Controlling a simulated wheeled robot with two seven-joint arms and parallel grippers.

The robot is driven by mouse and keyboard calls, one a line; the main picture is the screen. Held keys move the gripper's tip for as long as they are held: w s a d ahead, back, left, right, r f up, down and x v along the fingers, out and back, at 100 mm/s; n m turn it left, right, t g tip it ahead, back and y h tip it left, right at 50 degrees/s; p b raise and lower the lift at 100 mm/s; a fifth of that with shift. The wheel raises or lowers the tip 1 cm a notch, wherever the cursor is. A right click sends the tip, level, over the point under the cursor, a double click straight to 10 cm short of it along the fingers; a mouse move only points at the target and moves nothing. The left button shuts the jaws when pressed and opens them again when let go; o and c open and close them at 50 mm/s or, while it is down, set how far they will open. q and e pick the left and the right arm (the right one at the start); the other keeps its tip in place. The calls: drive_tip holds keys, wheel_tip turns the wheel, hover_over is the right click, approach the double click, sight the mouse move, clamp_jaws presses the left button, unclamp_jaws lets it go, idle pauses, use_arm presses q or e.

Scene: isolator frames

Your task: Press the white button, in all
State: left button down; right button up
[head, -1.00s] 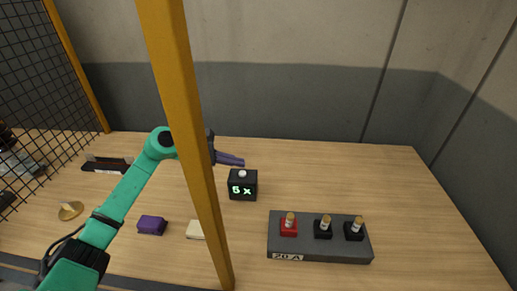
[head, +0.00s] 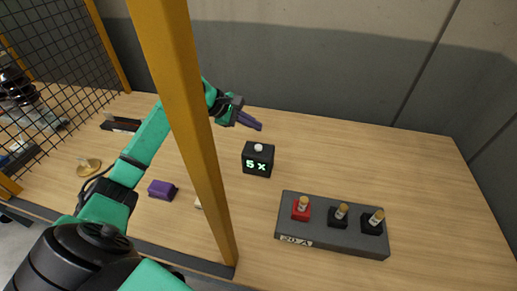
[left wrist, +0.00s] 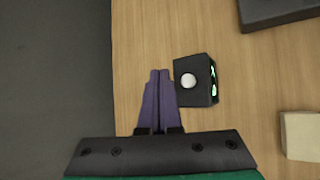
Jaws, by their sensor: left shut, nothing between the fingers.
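The white button (head: 258,148) sits on top of a small black box (head: 257,170) whose front display reads "5 x" in green. In the left wrist view the white button (left wrist: 189,81) shows on the black box (left wrist: 203,95), to the right of the purple fingertips. My left gripper (head: 252,123) is shut and empty, its purple fingers behind and above the box in the head view. In the left wrist view my left gripper (left wrist: 160,75) appears beside the box; contact cannot be told. My right gripper is not in view.
A yellow post (head: 190,120) stands in front of my left arm. A grey block with red and black terminals (head: 330,243) lies right of the box. A purple block (head: 162,189) and a brass dish (head: 89,166) lie left. A mesh screen (head: 60,60) bounds the left.

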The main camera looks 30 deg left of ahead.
sight(255, 147)
use_arm(q)
wheel_tip(255, 147, down, 5)
drive_tip(key=b, duration=0.2)
drive_tip(key=shift+r+b, duration=0.1)
drive_tip(key=shift+b, duration=0.3)
drive_tip(key=shift+f+b, duration=0.35)
drive_tip(key=shift+b, duration=0.05)
drive_tip(key=shift+r, duration=0.1)
idle(0.5)
idle(0.5)
drive_tip(key=shift+f+b, duration=0.4)
drive_tip(key=shift+b, duration=0.15)
drive_tip(key=shift+f+b, duration=0.6)
drive_tip(key=shift+b, duration=0.05)
idle(0.5)
drive_tip(key=shift+r, duration=0.15)
drive_tip(key=shift+r+p, duration=0.45)
drive_tip(key=shift+r, duration=0.4)
